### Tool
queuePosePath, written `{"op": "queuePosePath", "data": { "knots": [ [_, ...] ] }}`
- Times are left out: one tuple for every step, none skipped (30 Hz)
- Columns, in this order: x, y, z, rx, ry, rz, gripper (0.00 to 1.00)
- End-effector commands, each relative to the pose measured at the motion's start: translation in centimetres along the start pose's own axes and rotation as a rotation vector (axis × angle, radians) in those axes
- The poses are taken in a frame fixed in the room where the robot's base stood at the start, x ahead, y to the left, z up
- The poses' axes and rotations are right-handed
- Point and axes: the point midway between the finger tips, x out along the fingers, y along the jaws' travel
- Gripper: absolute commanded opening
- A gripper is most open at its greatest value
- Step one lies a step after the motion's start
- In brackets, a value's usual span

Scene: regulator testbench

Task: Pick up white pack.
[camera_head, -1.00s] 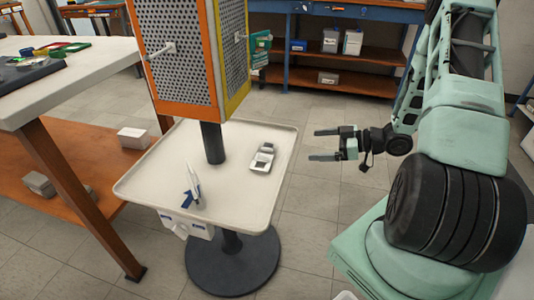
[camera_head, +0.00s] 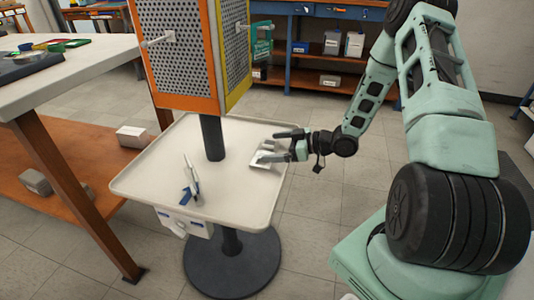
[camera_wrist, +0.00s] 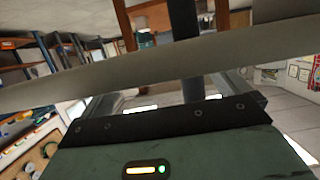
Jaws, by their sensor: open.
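A small, flat white and grey item, which looks like the white pack (camera_head: 258,164), lies on the right part of the cream tray table (camera_head: 232,205). My gripper (camera_head: 269,146) is open, with its two fingers pointing left over the tray's right side. The fingers partly cover the item in the head view. I cannot tell whether they touch it or how high they are above it. Nothing is seen held between them. In the wrist view a broad pale edge crosses close in front of the camera, and the item is not made out there.
A pegboard tower (camera_head: 185,60) on a dark post (camera_head: 212,138) rises from the tray's back. A blue and white tool (camera_head: 190,186) stands at its front left. A workbench (camera_head: 75,70) is on the left.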

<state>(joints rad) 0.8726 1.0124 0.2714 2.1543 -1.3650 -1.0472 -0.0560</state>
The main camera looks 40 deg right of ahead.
Motion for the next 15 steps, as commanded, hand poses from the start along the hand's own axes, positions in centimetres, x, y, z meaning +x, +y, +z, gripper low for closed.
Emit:
{"op": "queuePosePath", "data": {
  "knots": [
    [0.46,-0.03,0.03,-0.001,0.001,-0.001,1.00],
    [0.59,-0.03,0.01,-0.001,0.001,-0.001,1.00],
    [0.69,-0.02,-0.02,-0.001,0.001,-0.001,1.00],
    [0.72,-0.01,-0.03,-0.001,0.000,-0.001,1.00],
    [0.72,0.00,-0.04,-0.001,0.000,0.000,1.00],
    [0.70,0.00,-0.05,-0.001,0.000,0.000,1.00],
    [0.69,0.00,-0.06,-0.001,0.000,0.000,1.00],
    [0.69,0.00,-0.06,-0.001,0.000,0.000,1.00],
    [0.68,0.00,-0.06,-0.001,0.000,0.000,1.00],
    [0.68,0.00,-0.05,-0.001,0.000,0.000,0.92],
    [0.67,0.00,-0.05,-0.001,0.000,0.000,0.83],
    [0.67,0.00,-0.05,-0.001,0.000,0.000,0.72],
    [0.67,0.00,-0.05,-0.001,0.000,0.000,0.64],
    [0.66,0.00,-0.05,-0.001,0.000,0.000,0.63],
    [0.66,0.00,-0.05,-0.001,0.000,0.000,0.63]
  ]
}}
